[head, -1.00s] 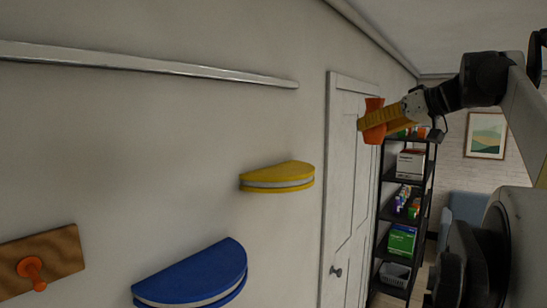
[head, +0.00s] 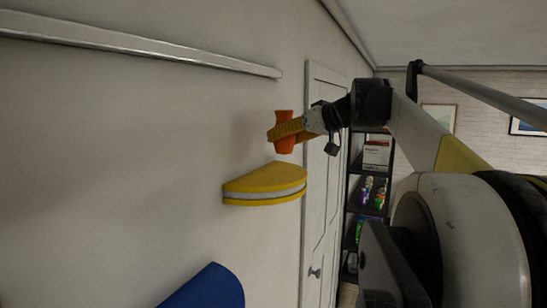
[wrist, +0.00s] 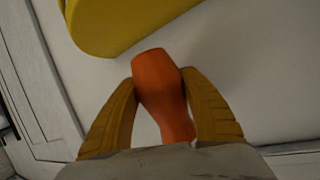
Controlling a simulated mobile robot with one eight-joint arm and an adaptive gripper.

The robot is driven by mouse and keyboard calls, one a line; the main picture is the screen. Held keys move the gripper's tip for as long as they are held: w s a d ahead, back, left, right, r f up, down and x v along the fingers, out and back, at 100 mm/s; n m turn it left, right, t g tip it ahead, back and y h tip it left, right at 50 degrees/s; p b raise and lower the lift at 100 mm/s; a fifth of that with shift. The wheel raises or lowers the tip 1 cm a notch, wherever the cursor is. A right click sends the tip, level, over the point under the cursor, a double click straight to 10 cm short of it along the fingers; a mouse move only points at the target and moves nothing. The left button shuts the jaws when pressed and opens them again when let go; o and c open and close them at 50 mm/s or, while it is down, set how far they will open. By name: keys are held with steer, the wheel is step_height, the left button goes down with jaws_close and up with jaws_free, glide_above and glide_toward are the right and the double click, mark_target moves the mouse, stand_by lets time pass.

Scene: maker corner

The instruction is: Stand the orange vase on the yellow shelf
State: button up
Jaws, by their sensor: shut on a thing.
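The orange vase (head: 284,141) is held upright in my gripper (head: 285,131), whose yellow fingers are shut on it. In the head view the vase appears just above the yellow shelf (head: 262,180), with a small gap between its base and the shelf's top. In the wrist view the vase (wrist: 160,85) sits between the two fingers (wrist: 162,103). Part of the yellow shelf (wrist: 115,22) shows at the top of the wrist view, apart from the vase. The shelf is a half-round board on the wall, and its top looks bare.
A blue shelf (head: 212,290) is on the wall lower down. A metal rail (head: 140,52) runs along the wall above. A white door (head: 322,190) and a black rack (head: 368,212) with goods stand beyond the yellow shelf. The wall beside the vase is bare.

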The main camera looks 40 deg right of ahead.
steer(key=shift+w+a+f, duration=0.65)
steer(key=shift+w, duration=0.2)
steer(key=shift+f+p, duration=0.4)
steer(key=shift+f, duration=1.7)
steer(key=shift+f, duration=0.2)
steer(key=o, duration=1.1)
steer(key=shift+o, duration=0.2)
steer(key=shift+r, duration=0.2)
steer(key=a+b+v, duration=0.1)
steer(key=v, duration=1.1)
steer(key=shift+d+b, duration=0.3)
steer(key=shift+d, duration=0.1)
